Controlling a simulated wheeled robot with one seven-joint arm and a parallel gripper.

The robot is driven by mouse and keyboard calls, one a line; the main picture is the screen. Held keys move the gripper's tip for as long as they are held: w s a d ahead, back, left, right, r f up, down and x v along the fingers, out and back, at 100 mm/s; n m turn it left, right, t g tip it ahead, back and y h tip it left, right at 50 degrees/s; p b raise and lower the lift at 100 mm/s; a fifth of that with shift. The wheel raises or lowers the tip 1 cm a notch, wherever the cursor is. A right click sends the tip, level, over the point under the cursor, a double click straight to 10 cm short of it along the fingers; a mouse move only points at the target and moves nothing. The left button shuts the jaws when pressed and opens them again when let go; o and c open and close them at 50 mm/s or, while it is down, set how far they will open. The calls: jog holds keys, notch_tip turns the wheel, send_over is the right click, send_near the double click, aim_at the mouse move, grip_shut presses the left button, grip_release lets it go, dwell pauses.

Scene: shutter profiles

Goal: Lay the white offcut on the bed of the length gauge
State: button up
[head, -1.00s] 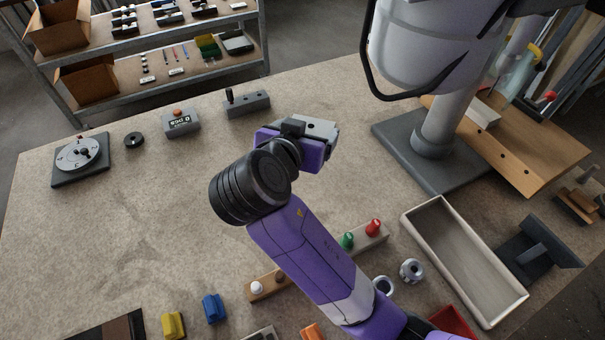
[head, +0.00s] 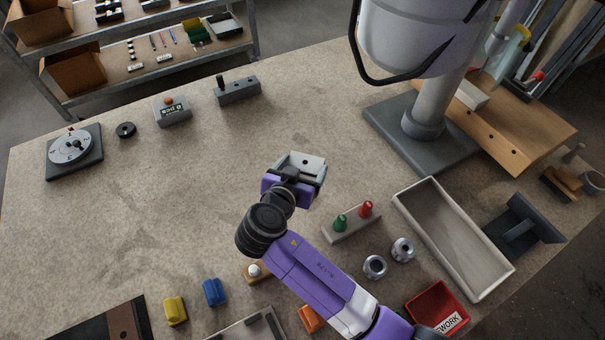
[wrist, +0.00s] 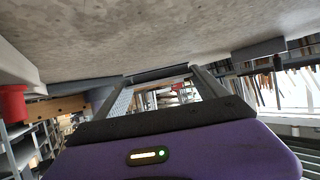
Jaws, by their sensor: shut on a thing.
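My gripper (head: 296,176) is above the middle of the table in the head view. It is shut on a pale, whitish piece that spans between its dark fingers; this looks like the white offcut (head: 303,162). In the wrist view the two fingers of my gripper (wrist: 158,82) stand apart, with a shaded bar between their tips. No thing is clearly marked as the length gauge. A grey block with a black knob (head: 237,90) stands at the back, and a grey slotted fixture (head: 250,328) is cut off at the bottom edge; I cannot tell if either is it.
A long pale tray (head: 403,202), two metal rings and a red bin (head: 437,308) lie to the right. A stand with green and red knobs (head: 351,226) is near my arm. A large grey machine (head: 422,120) rises behind. The table's left middle is clear.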

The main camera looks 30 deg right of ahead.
jog(key=shift+f, duration=1.95)
jog(key=shift+f, duration=0.1)
jog(key=o, duration=1.3)
